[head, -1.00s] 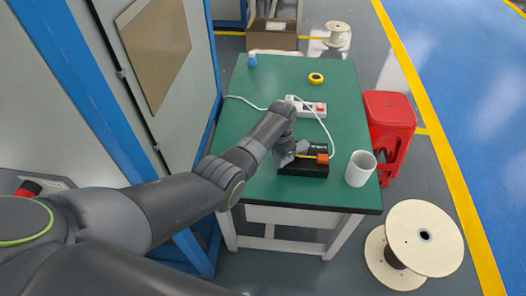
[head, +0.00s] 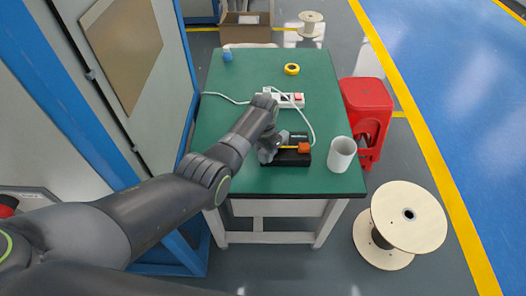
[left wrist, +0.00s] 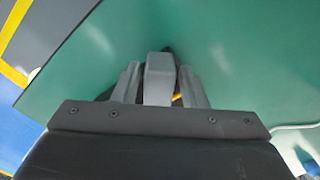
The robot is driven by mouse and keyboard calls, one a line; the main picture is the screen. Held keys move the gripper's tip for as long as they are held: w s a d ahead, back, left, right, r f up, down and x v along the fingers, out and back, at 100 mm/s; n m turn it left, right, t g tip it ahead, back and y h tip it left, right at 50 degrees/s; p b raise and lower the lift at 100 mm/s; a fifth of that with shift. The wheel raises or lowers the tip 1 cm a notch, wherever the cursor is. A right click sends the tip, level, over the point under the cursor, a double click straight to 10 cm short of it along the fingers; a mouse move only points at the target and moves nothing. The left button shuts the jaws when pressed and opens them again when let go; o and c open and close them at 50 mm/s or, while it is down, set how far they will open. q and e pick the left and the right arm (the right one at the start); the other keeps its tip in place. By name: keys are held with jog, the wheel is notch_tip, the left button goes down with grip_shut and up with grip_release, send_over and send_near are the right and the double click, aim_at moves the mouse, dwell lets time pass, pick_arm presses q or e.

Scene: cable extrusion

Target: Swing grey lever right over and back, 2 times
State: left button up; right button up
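A small black device (head: 284,160) with an orange block (head: 304,148) and a thin yellow rod sits near the front of the green table. My left gripper (head: 268,156) is low at the device's left end and covers part of it. In the left wrist view a grey block (left wrist: 160,78) stands between the two fingers. It looks like the lever's grip, but I cannot tell for sure, nor whether the fingers press on it. A bit of yellow shows beside the right finger. My right gripper is not in view.
A white cup (head: 342,155) stands right of the device, near the table's edge. A white power strip (head: 290,99) with its cable lies behind it. Yellow tape (head: 291,69) and a blue item (head: 227,56) are farther back. A red stool (head: 367,112) stands right of the table (head: 245,75).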

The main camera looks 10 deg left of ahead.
pick_arm(q)
jog(key=shift+o, duration=0.8)
jog(key=shift+r, duration=0.45)
notch_tip(320, 180, up, 16)
jog(key=shift+r, duration=0.25)
